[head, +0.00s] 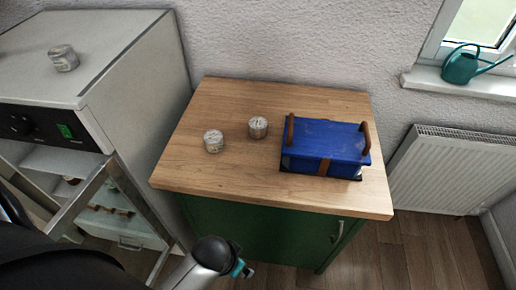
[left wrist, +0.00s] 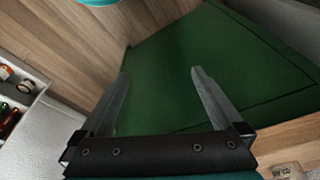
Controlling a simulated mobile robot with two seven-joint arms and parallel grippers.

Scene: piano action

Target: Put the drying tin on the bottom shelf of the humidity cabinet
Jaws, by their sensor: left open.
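Three similar small pale tins show in the head view; I cannot tell which is the drying tin. One tin (head: 64,58) stands on top of the grey humidity cabinet (head: 145,105). A second tin (head: 213,141) and a third tin (head: 258,127) stand apart on the wooden worktop (head: 215,178). The cabinet's glazed door (head: 80,196) stands open, with shelves partly visible behind it. In the left wrist view my left gripper (left wrist: 160,73) is open and empty, before a green surface. My right gripper cannot be identified in either view.
A blue box (head: 325,148) with brown handles sits at the worktop's right, above a green cupboard (head: 240,222). A radiator (head: 440,170) and a teal watering can (head: 474,65) are at the right. Small bottles (left wrist: 8,115) show at the wrist view's left.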

